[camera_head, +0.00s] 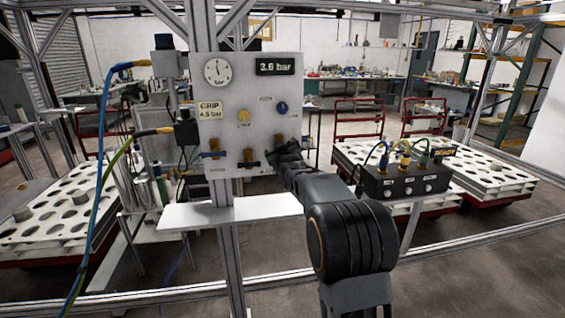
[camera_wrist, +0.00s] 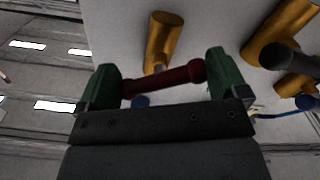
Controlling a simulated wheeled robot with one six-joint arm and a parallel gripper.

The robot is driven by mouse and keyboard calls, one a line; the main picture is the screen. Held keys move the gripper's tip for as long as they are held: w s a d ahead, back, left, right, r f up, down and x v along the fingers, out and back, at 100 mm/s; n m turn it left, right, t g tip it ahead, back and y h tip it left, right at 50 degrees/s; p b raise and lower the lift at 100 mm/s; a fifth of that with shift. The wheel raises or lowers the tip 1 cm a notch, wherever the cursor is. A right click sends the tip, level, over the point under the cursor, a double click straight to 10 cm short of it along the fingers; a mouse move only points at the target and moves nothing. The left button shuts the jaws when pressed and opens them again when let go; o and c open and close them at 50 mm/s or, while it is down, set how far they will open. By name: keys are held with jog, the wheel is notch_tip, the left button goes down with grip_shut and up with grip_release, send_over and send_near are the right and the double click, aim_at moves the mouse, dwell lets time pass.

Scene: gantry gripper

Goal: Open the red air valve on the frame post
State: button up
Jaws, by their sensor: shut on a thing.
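The red valve handle (camera_wrist: 165,79) is a short dark red bar in the wrist view, lying crosswise between the two green fingertips of my gripper (camera_wrist: 162,70). My gripper is shut on it, one finger at each end. A brass valve body (camera_wrist: 163,42) rises just behind the bar. In the head view my gripper (camera_head: 284,150) is at the lower right of the grey panel (camera_head: 228,85) on the frame post (camera_head: 233,260). There my gripper hides the red handle, so I cannot tell its angle against the panel from that view.
A white shelf (camera_head: 265,208) sits below. A black connector box (camera_head: 405,182) stands right of my arm.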

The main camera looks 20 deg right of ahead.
jog(key=n+b, duration=0.3)
jog(key=b, duration=0.1)
jog(key=n+b, duration=0.2)
jog(key=shift+f+n, duration=0.25)
jog(key=shift+n, duration=0.05)
jog(key=n+b, duration=0.2)
jog(key=n, duration=0.1)
jog(key=n+b, duration=0.1)
jog(key=n, duration=0.1)
jog(key=shift+r, duration=0.25)
jog(key=shift+n, duration=0.4)
jog(key=o, duration=0.6)
jog(key=shift+c, duration=0.2)
jog(key=shift+s, duration=0.1)
jog(key=s+a+b, duration=0.2)
jog(key=s+b, duration=0.1)
jog(key=s, duration=1)
jog(key=shift+s+a, duration=0.2)
jog(key=shift+a, duration=0.15)
